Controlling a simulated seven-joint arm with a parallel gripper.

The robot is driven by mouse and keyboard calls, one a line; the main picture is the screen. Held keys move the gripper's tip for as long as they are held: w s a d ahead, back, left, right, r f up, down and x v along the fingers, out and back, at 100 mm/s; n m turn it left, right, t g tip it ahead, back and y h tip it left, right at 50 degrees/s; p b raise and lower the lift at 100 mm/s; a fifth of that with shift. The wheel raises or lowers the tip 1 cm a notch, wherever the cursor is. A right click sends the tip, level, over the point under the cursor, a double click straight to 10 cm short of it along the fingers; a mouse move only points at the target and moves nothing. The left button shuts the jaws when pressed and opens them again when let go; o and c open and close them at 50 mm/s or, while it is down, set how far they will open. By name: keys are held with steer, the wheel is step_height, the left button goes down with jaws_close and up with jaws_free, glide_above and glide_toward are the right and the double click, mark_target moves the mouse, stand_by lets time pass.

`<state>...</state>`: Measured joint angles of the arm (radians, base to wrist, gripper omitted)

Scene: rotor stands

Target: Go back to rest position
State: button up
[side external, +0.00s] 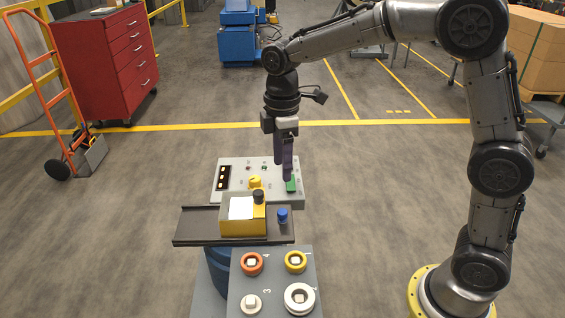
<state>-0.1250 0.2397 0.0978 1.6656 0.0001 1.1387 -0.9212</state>
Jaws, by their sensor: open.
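My gripper (285,172) points straight down over the right part of a light grey control panel (233,200). Its dark fingers are seen nearly edge-on, close to a green button (292,185); I cannot tell if they touch it. The gripper is open, and no object shows in it. My arm reaches in from its base at the lower right. In front, a grey stand (275,282) has several posts. An orange ring (252,263), a yellow ring (296,261) and a larger white ring (299,298) sit around posts; the front left post (251,303) has a pale piece.
A yellow box (242,222) with a white top and black knob stands on a dark tray (195,225), beside a small blue piece (282,215). A yellow knob (255,182) rises from the panel. A red cabinet (105,60) and orange hand truck (45,90) stand back left. Floor around is clear.

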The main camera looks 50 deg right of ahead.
steer(key=s+d+r+m+t, duration=0.2)
steer(key=s+d+r+t, duration=0.15)
steer(key=s+r, duration=0.65)
steer(key=s+f+m+t, duration=0.1)
steer(key=s+f+m, duration=0.1)
steer(key=s+m, duration=0.3)
steer(key=s+d+f+m+t, duration=0.1)
steer(key=s+f+m, duration=0.2)
steer(key=s, duration=0.6)
steer(key=shift+d+f+m, duration=0.3)
steer(key=shift+f+m, duration=0.05)
steer(key=shift+m, duration=0.65)
stand_by(0.9)
